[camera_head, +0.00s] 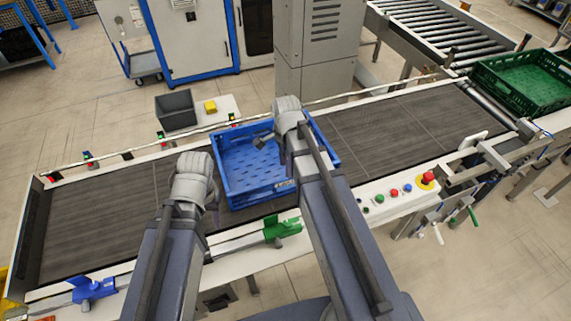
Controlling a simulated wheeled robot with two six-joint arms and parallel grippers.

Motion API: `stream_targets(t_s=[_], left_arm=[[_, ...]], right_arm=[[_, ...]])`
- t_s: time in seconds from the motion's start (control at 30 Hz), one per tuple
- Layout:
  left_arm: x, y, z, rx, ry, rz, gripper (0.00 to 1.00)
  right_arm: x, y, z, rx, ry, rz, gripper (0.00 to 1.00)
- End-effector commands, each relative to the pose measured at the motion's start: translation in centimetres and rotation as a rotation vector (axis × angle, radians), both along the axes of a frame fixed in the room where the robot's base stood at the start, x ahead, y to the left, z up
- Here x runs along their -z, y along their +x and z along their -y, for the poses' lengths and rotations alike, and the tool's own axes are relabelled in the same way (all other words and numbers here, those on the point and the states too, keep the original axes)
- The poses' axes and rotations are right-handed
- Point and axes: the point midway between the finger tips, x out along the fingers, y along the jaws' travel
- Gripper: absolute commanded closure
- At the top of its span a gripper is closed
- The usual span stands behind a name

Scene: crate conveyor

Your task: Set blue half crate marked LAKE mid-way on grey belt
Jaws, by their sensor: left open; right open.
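The blue half crate (237,190) sits on the grey belt (120,210) near the middle of its length. A small label shows on its near wall, too small to read surely, and my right arm covers part of its right side. My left gripper (212,218) is open, just left of the crate's near left corner. My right gripper (262,137) is open over the crate's far side. Whether either one touches the crate I cannot tell.
A green crate (489,91) stands at the belt's right end, near a roller conveyor (430,35). A button panel (395,196) and a green clamp (283,230) line the near rail. A dark grey bin (176,110) lies beyond the far rail. The belt's left part is clear.

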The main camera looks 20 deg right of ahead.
Motion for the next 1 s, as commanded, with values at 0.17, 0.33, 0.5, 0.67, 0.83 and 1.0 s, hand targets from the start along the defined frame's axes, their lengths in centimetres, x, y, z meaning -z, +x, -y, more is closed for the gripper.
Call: stream_targets(t_s=[0.17,0.33,0.5,0.67,0.83,1.0], left_arm=[[0.1,0.0,0.0,0.0,0.0,0.0,0.5],[0.1,0.0,0.0,0.0,0.0,0.0,0.5],[0.1,0.0,0.0,0.0,0.0,0.0,0.5],[0.1,0.0,0.0,0.0,0.0,0.0,0.5],[0.1,0.0,0.0,0.0,0.0,0.0,0.5],[0.1,0.0,0.0,0.0,0.0,0.0,0.5]], right_arm=[[0.1,-1.0,-1.6,-0.142,-0.006,-0.006,0.5],[0.1,-4.1,-6.2,-0.641,-0.027,-0.028,0.5],[0.0,-7.7,-10.4,-1.199,-0.044,-0.064,0.5],[0.0,-10.3,-12.8,-1.597,-0.051,-0.093,0.5],[-0.1,-11.6,-14.0,-1.818,-0.053,-0.114,0.5],[-0.1,-11.8,-14.2,-1.866,-0.053,-0.119,0.5]])
